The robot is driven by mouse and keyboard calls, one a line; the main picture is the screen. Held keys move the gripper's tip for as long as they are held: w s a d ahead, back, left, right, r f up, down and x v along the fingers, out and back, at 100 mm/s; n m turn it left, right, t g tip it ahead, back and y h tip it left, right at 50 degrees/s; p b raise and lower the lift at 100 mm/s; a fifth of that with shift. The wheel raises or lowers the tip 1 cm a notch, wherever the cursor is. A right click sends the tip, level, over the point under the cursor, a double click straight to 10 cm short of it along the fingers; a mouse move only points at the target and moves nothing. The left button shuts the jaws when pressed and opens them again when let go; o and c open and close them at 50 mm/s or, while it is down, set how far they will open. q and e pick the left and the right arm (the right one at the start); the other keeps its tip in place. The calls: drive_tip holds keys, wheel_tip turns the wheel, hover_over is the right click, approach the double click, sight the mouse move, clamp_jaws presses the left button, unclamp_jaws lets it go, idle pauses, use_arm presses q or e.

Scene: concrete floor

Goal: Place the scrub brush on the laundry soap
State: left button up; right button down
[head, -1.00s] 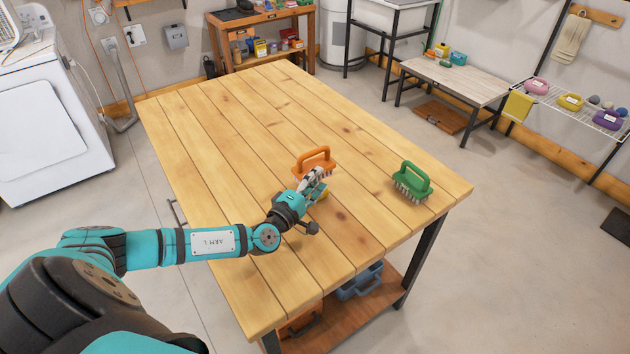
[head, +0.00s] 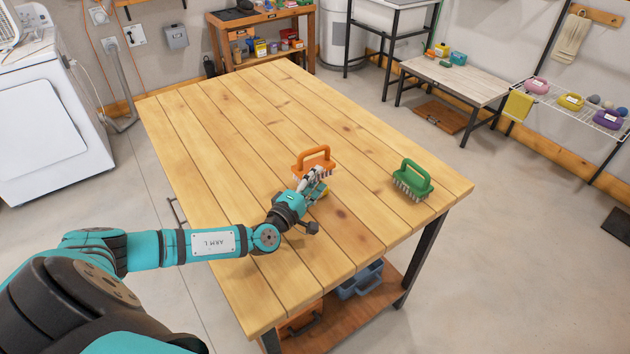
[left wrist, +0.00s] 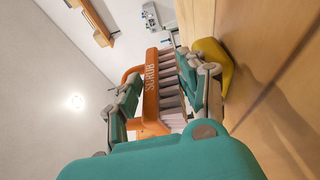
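The orange scrub brush (head: 315,161) stands upright near the middle of the wooden table, handle up and bristles down. In the left wrist view, turned on its side, its lettered body (left wrist: 151,84) sits between my spread fingers. The laundry soap appears to be the yellow piece (head: 322,192) just below the brush; it also shows past the bristles in the left wrist view (left wrist: 212,60). The bristles are right above it; touch is hidden by a finger. My left gripper (head: 312,183) looks open around the brush's near side. My right gripper is out of view.
A green brush (head: 412,181) stands on the table (head: 240,130) to the right. The far half of the tabletop is bare. A washer, an orange shelf (head: 262,20) and a low bench (head: 455,80) stand around the table, apart from it.

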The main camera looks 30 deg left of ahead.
use_arm(q)
drive_tip(key=shift+s+f, duration=0.15)
drive_tip(key=shift+f, duration=0.15)
drive_tip(key=shift+r, duration=0.25)
drive_tip(key=shift+r+p, duration=0.45)
drive_tip(key=shift+p, duration=0.15)
drive_tip(key=s+b, duration=0.1)
drive_tip(key=s, duration=0.9)
drive_tip(key=shift+s+f, duration=0.1)
drive_tip(key=shift+s, duration=0.05)
drive_tip(key=shift+s+b, duration=0.3)
drive_tip(key=shift+s, duration=0.4)
drive_tip(key=shift+r, duration=0.25)
